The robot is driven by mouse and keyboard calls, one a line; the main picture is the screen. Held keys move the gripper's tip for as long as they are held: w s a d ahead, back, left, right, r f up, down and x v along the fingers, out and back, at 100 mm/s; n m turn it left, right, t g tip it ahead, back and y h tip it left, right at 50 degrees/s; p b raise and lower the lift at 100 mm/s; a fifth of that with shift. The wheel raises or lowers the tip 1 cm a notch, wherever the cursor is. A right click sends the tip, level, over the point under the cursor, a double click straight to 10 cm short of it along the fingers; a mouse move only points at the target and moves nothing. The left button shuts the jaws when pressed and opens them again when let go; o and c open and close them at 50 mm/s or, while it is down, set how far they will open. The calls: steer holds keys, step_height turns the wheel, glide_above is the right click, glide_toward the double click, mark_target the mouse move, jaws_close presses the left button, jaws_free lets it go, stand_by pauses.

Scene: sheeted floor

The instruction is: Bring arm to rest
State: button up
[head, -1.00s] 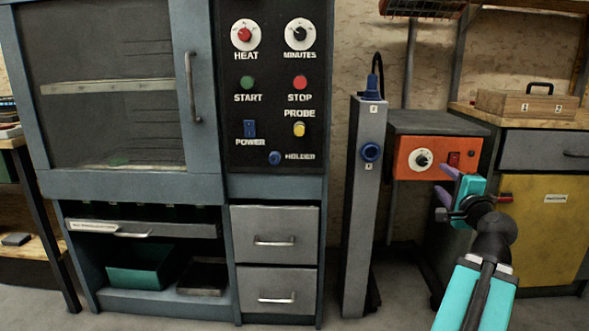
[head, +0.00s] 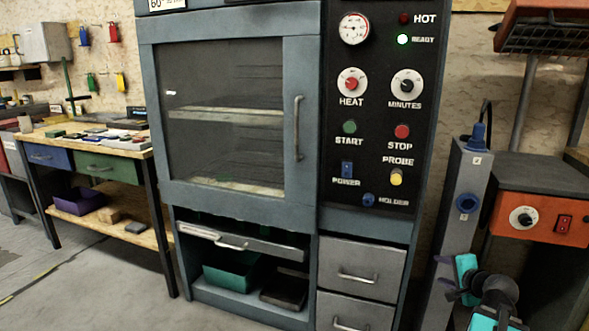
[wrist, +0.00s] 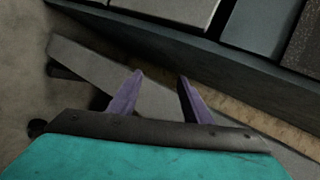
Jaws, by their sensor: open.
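My gripper is in the lower right of the head view, a teal hand (head: 467,278) on a dark wrist, in front of the grey post and low beside the oven cabinet. Behind the fingers lies a grey slanted surface (wrist: 85,62). The arm is bent, and its lower links run out of the bottom of the head view.
The oven cabinet (head: 300,30) has a shut glass door and grey drawers (head: 360,262). A grey post (head: 462,180) with blue fittings stands right of it, close to my arm. An orange control box (head: 545,220) is farther right. A workbench (head: 95,155) stands left. Floor (head: 110,280) is clear at lower left.

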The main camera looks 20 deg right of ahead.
steer(key=w+a+f+n+g+y+p, duration=0.2)
steer(key=a+f+p, duration=0.2)
steer(key=a, duration=0.3)
steer(key=w+a+f+n+g+y+p, duration=0.1)
steer(key=w+a+f+n+y+p, duration=0.2)
steer(key=a, duration=0.5)
steer(key=s+a+f+n+g+p, duration=0.25)
steer(key=a+f+p, duration=0.2)
steer(key=a, duration=0.35)
steer(key=s+a+f+n+g+p, duration=0.25)
steer(key=a+f+p, duration=0.2)
steer(key=a, duration=0.35)
steer(key=s+a+f+n+g+p, duration=0.2)
steer(key=s+a+n+g+p, duration=0.25)
steer(key=s+a+p, duration=0.5)
steer(key=s+a+n+g+h+p, duration=0.1)
steer(key=s+a+n+g+p, duration=0.1)
steer(key=s, duration=0.6)
steer(key=s+a+n+g+h+p, duration=0.1)
steer(key=s+a+n+g+p, duration=0.1)
steer(key=s, duration=0.7)
steer(key=a+n+p, duration=0.1)
steer(key=a+p, duration=0.1)
steer(key=a, duration=0.1)
steer(key=shift+r+g+p, duration=0.3)
steer(key=shift+g, duration=0.05)
steer(key=c, duration=0.4)
steer(key=shift+o, duration=0.2)
steer(key=shift+w, duration=0.1)
